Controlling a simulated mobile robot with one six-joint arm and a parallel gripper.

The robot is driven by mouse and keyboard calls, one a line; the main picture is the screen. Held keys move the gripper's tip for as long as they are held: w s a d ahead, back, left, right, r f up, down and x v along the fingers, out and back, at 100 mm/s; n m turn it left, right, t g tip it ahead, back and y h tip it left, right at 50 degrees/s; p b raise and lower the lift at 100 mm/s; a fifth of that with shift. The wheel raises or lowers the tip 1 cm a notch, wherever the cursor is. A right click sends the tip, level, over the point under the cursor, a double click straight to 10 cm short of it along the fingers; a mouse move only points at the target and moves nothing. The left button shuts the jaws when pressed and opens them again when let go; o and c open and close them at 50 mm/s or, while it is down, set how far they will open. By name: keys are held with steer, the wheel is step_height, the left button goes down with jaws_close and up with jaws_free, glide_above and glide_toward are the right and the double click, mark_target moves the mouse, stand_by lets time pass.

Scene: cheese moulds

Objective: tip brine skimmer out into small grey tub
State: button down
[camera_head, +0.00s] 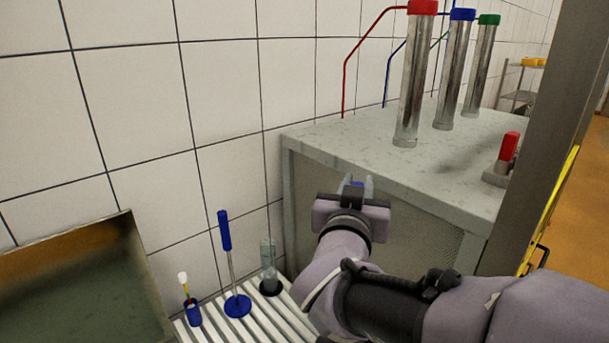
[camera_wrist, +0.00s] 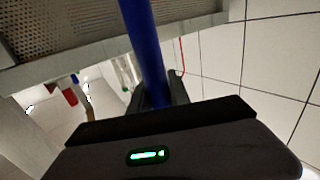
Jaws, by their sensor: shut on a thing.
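My gripper (camera_head: 357,181) is raised in front of the grey cabinet. In the wrist view my gripper (camera_wrist: 160,92) is shut on a thick blue handle (camera_wrist: 146,50), which runs up out of the top of the picture. In the head view only a small blue bit shows between the fingers. The far end of this held tool is out of view, so I cannot tell whether it is the brine skimmer or what it carries. I cannot make out a small grey tub for sure in either view.
A slatted rack (camera_head: 209,326) holds a blue-handled tool (camera_head: 225,231), a small blue cup (camera_head: 193,313) and a clear cylinder (camera_head: 268,256). A metal basin (camera_head: 137,243) is at left. Capped tubes (camera_head: 412,85) stand on the cabinet (camera_head: 340,140). A post (camera_head: 546,130) is at right.

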steer(key=s+a+f+n+t+b, duration=0.1)
steer(key=a+f+n+b, duration=0.15)
steer(key=a, duration=0.65)
steer(key=s+a+f+n+t+b, duration=0.15)
steer(key=a+n, duration=0.25)
steer(key=a, duration=0.5)
steer(key=s+a+f+n+t+y+b, duration=0.1)
steer(key=a+f+n+t+y+b, duration=0.2)
steer(key=a+f+n+b, duration=0.8)
steer(key=shift+s+a+f+t+y+b, duration=0.35)
steer(key=shift+a+f+y, duration=0.75)
steer(key=shift+a+f, duration=2.7)
steer(key=shift+d+f+n, duration=0.25)
steer(key=shift+d+f, duration=0.6)
steer(key=shift+d, duration=0.1)
